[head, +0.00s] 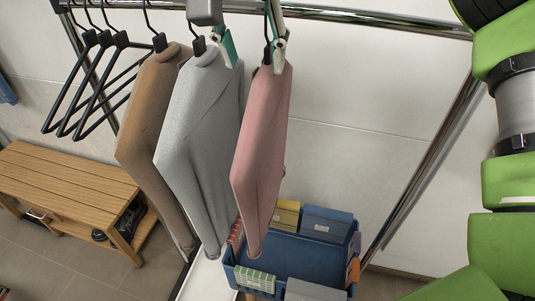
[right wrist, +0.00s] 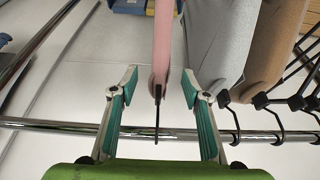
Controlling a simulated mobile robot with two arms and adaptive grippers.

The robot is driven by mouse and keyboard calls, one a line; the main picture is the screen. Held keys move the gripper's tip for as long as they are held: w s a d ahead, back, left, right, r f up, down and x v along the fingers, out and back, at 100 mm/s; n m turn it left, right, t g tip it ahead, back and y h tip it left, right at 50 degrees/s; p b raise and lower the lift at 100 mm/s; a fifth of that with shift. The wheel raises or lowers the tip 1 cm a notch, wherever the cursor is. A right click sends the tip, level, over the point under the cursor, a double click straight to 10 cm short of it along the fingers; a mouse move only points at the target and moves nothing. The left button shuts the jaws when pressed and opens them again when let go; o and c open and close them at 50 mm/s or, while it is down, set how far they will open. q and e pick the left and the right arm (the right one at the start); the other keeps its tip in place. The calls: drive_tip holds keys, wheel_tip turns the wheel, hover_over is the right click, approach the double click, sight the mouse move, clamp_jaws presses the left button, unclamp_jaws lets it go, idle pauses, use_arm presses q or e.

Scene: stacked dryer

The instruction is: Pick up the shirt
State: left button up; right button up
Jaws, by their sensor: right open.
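A pink shirt (head: 262,140) hangs from a black hanger on a chrome rail (head: 365,25), at the right of a row of shirts. A grey shirt (head: 200,120) and a brown shirt (head: 150,125) hang to its left. My right gripper (head: 253,58) is open at the top of the pink shirt, just below the rail. In the right wrist view, the gripper (right wrist: 159,80) has its teal-padded fingers on both sides of the pink shirt (right wrist: 162,35) and its hanger hook, with gaps on both sides. My left gripper is not in view.
Several empty black hangers (head: 88,85) hang at the left end of the rail. A blue crate (head: 300,255) with small boxes stands below the shirts. A wooden bench (head: 65,180) is at the left. The wall right of the pink shirt is clear.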

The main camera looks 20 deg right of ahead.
sight(259, 82)
drive_tip(key=x, duration=0.3)
drive_tip(key=shift+w+d+f, duration=0.1)
drive_tip(key=shift+w+f, duration=0.1)
drive_tip(key=shift+w, duration=0.1)
drive_tip(key=p+x, duration=0.1)
drive_tip(key=x, duration=0.2)
drive_tip(key=p+x, duration=0.1)
drive_tip(key=x, duration=0.2)
drive_tip(key=shift+f, duration=0.35)
drive_tip(key=c, duration=1.2)
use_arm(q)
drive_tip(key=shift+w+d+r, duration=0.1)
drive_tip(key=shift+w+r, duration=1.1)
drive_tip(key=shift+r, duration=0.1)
use_arm(e)
drive_tip(key=shift+r, duration=0.1)
clamp_jaws()
